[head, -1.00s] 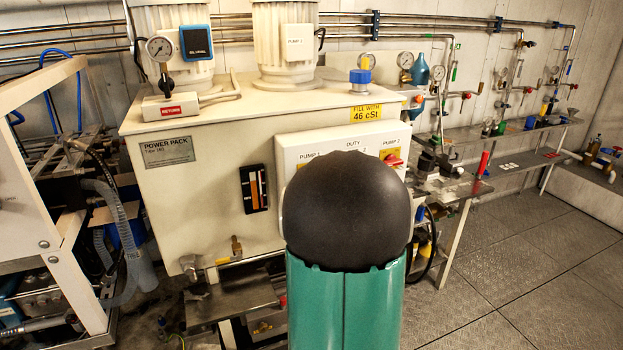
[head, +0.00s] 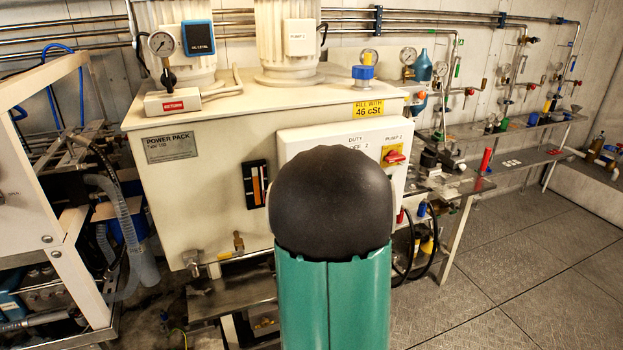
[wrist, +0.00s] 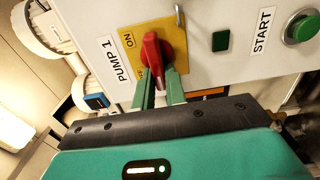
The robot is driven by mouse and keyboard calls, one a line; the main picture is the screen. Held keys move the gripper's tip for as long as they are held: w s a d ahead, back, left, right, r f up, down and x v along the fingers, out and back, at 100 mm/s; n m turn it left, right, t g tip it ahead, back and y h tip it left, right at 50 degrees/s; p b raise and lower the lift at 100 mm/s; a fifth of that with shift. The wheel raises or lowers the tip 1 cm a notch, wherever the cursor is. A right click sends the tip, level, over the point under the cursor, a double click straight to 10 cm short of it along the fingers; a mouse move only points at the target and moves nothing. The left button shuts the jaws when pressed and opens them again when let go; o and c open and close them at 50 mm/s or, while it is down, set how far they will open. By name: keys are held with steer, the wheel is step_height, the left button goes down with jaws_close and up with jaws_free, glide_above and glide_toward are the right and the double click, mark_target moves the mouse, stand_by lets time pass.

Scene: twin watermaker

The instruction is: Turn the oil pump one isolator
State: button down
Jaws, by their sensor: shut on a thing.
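The oil pump one isolator is a red rotary handle (wrist: 152,50) on a yellow plate (wrist: 186,42), under a "PUMP 1" label in the tilted wrist view. The word ON shows on the plate beside the handle; another marking is partly covered by the handle and a finger. My gripper (wrist: 160,78) has its two green fingers on either side of the handle's near end and is shut on it. In the head view my arm hides this isolator and my fingers.
The white control panel (head: 318,138) carries a similar red PUMP 2 switch (head: 394,157). A green START button (wrist: 302,27) and a small dark green square (wrist: 221,40) sit beside the isolator. The tank (head: 215,215) stands behind my arm. Open floor (head: 510,270) lies at right.

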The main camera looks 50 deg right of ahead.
steer(key=shift+f, duration=0.1)
steer(key=c, duration=1.5)
jaws_free()
steer(key=shift+s, duration=0.15)
steer(key=shift+c, duration=0.2)
steer(key=shift+o, duration=0.5)
steer(key=v, duration=1.3)
steer(key=shift+s+a, duration=0.2)
